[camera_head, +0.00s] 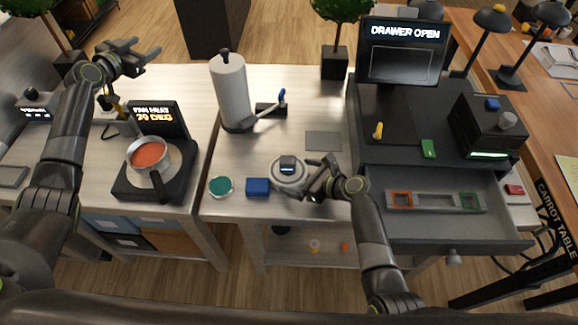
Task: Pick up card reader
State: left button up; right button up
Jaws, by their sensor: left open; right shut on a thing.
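A round pale dish-like thing (275,181) with a small dark screened device (288,164) on it is on the middle table. This may be the card reader; I cannot tell for sure. My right gripper (312,188) is at the right rim of the round thing, shut on what looks like its edge, though the fingers partly hide the contact. My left gripper (143,53) is open and empty, raised above the left table. A black box (487,126) with a green-lit front stands on the register counter at the right.
A blue box (257,187) and a green-topped round container (221,186) stand left of the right gripper. A paper towel roll (231,92) stands behind. The register drawer (440,226) is open beside my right arm. A pot (148,156) sits on the burner.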

pick_arm(q)
jog(key=w+d+r+t+h, duration=0.1)
jog(key=w+d+r+h, duration=0.2)
jog(key=d, duration=0.8)
jog(key=d+f+m+g, duration=0.2)
jog(key=d+m+g, duration=0.15)
jog(key=d, duration=1.15)
jog(key=m+g+y, duration=0.7)
jog(key=m+g, duration=0.2)
jog(key=g, duration=0.4)
send_near(289, 161)
jog(key=f, duration=1)
jog(key=shift+s+a+f, duration=0.1)
jog(key=shift+s+f, duration=0.15)
jog(key=shift+f, duration=0.05)
